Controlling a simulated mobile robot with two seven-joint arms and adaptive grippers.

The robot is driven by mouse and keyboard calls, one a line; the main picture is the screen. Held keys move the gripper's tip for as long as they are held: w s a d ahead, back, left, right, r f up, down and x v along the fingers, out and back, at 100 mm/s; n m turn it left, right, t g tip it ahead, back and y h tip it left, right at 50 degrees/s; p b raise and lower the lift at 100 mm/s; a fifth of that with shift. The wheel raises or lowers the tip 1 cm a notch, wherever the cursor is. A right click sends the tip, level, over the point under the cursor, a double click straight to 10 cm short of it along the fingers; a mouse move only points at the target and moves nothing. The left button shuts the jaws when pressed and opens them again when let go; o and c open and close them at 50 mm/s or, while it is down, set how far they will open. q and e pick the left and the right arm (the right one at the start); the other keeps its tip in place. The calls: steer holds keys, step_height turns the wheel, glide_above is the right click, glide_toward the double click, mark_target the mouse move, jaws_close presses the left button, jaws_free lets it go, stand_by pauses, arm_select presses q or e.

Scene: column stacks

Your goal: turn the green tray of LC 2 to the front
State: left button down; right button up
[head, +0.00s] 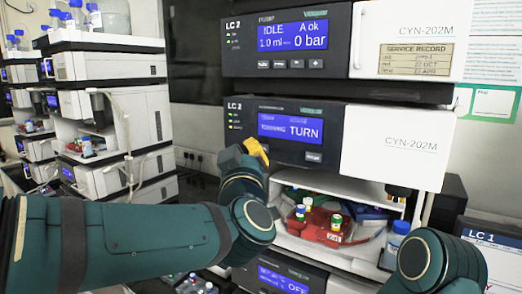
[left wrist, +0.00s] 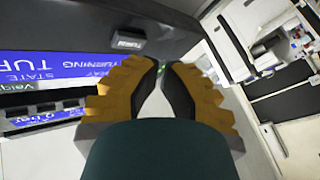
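The LC 2 sampler (head: 285,132) has a blue display reading TURN; in the left wrist view the display (left wrist: 45,65) appears upside down and reads TURNING. Below, in its open compartment, a red tray (head: 322,236) with capped vials faces the front. A blue tray (head: 368,217) is at the right. My left gripper (head: 255,150), yellow-fingered, is at the panel's lower left; its fingertips (left wrist: 162,68) are together and empty, near a dark button (left wrist: 128,42). My right gripper is out of view.
The LC 2 pump (head: 290,42) above reads IDLE, 0 bar. A blue-capped bottle (head: 393,245) stands right of the compartment, close to my right arm. Another display (head: 283,280) reading OFF is below. More instrument stacks (head: 110,110) stand at the left.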

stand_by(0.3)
arm_select(q)
steer(key=shift+s+a+b, duration=0.3)
steer(key=shift+s+a, duration=0.45)
steer(key=shift+s, duration=0.3)
steer(key=shift+s+a+b, duration=0.25)
steer(key=shift+s+a, duration=0.5)
steer(key=shift+s, duration=0.25)
stand_by(3.7)
steer(key=w+f+m+g+h, duration=0.1)
steer(key=w+f+m+g, duration=0.15)
steer(key=f, duration=0.75)
steer(key=w+f+m+g+h, duration=0.1)
steer(key=w+f+g, duration=0.15)
steer(key=f, duration=0.75)
step_height(320, 180, down, 18)
steer(key=s+a+g, duration=0.1)
steer(key=a+g, duration=0.2)
steer(key=g, duration=0.1)
steer(key=s+a+f+g+h, duration=0.1)
steer(key=s+a+f+g, duration=0.3)
steer(key=s+f+g, duration=0.6)
steer(key=s+f, duration=1.1)
steer(key=f, duration=0.3)
steer(key=shift+s+a+h, duration=0.2)
steer(key=shift+s+h, duration=0.1)
